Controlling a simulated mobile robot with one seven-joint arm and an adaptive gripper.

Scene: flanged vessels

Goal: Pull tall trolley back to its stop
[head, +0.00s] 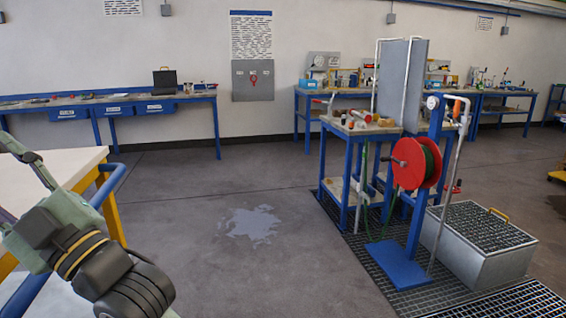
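No whole trolley that I can name as the tall trolley is in the head view. A blue tubular rail (112,184) runs along the near side of a white-topped table or cart (62,165) with yellow legs at the left edge. I cannot tell whether either belongs to the tall trolley. My arm, pale green and black, covers part of both at the lower left. It reaches up toward the left edge. My gripper's fingers cannot be made out, so what they touch or hold is hidden.
A blue stand with a red hose reel (415,163) and a metal bin (478,243) stand on floor grating at right. A blue workbench (345,127) is behind them. Blue benches line the back wall. The middle floor is open, with a wet patch (253,223).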

